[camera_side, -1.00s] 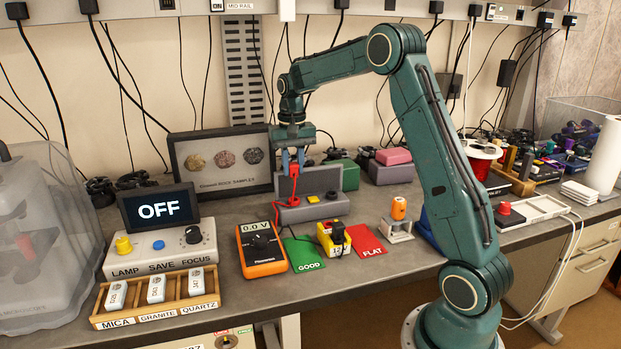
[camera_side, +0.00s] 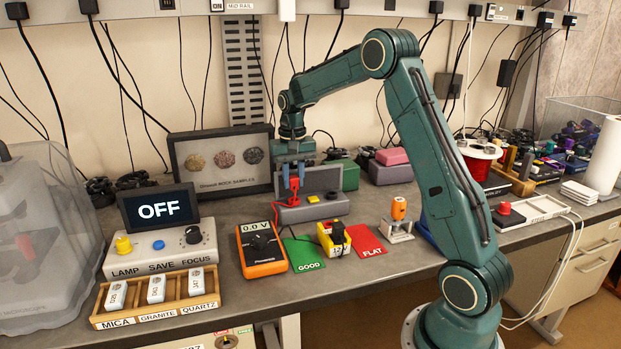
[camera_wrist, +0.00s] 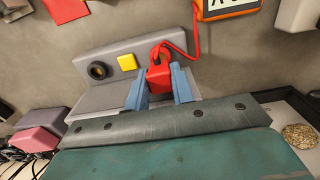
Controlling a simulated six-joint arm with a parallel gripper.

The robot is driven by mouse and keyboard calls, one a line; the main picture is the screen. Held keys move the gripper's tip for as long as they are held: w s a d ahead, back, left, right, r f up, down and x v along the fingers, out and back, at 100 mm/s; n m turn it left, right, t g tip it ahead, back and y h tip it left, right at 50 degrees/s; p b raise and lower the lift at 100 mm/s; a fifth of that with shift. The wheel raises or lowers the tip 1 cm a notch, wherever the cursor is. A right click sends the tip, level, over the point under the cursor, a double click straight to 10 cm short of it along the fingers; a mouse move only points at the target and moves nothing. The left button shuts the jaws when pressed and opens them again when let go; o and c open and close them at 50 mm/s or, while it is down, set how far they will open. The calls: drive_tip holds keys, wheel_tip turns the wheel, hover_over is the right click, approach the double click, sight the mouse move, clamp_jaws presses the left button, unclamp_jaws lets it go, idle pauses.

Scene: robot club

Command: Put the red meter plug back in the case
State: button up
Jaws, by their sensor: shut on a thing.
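My gripper (camera_side: 293,185) is shut on the red meter plug (camera_side: 294,193), its blue fingers on either side. The plug also shows between the fingers in the wrist view (camera_wrist: 158,78). It is upright, over or at the left part of a grey case-like block (camera_side: 325,212). I cannot tell whether it touches or sits in the block. In the wrist view this block (camera_wrist: 95,53) shows a dark round opening and a yellow button (camera_wrist: 126,62). A red lead (camera_wrist: 176,47) runs from the plug to the orange meter (camera_side: 262,249), which reads 0.0 V.
A green GOOD card (camera_side: 303,254), a yellow battery-like block (camera_side: 334,238) and a red FLAT card (camera_side: 367,243) lie in front. A framed rock sample display (camera_side: 182,143) stands behind left. Green (camera_side: 349,176) and pink (camera_side: 392,156) boxes stand behind right.

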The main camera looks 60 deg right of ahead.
sight(294, 189)
drive_tip(key=shift+f, duration=0.75)
drive_tip(key=shift+f, duration=0.95)
idle(3.2)
drive_tip(key=o, duration=1)
wheel_tip(294, 189, up, 13)
drive_tip(key=shift+f, duration=0.15)
drive_tip(key=shift+r, duration=0.6)
